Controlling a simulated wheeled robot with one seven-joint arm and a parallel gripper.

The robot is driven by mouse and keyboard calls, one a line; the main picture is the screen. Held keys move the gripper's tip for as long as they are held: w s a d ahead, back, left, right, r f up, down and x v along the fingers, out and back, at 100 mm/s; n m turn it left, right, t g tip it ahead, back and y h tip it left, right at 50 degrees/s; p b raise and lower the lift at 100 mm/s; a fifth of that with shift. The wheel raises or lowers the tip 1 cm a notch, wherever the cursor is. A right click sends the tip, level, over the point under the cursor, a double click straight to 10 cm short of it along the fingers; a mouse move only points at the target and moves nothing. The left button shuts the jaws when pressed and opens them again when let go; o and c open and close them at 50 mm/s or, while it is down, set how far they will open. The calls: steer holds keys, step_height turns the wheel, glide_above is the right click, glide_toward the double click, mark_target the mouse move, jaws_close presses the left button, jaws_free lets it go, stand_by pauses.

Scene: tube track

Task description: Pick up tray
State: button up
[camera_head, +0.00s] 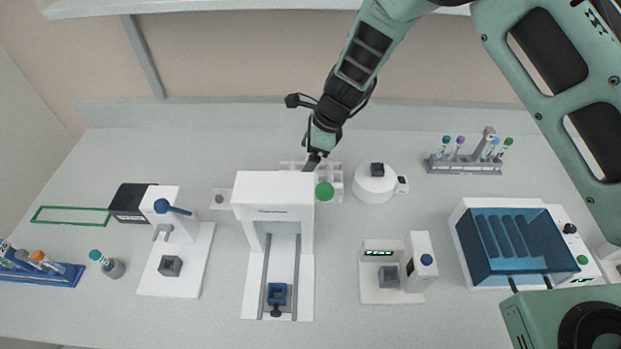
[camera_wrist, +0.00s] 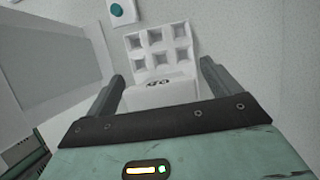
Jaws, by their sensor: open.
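The likely tray is a white block with rows of square wells (camera_wrist: 160,48), seen in the wrist view just beyond my fingertips. In the head view this white tray (camera_head: 334,173) stands behind the tall white machine and is partly hidden by it and by my gripper. My gripper (camera_head: 313,161) points down at the tray's back part. In the wrist view my gripper (camera_wrist: 160,82) is open, with its two dark fingers apart on either side of a white part with dark markings at the tray's near end. Contact cannot be told.
The tall white machine (camera_head: 273,192) with a green button (camera_head: 324,191) stands close in front of the tray. A round white device (camera_head: 374,184) is to the right. A tube rack (camera_head: 465,166) stands at the back right.

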steer(key=c, duration=1.2)
steer(key=shift+o, duration=0.2)
steer(key=shift+r, duration=0.1)
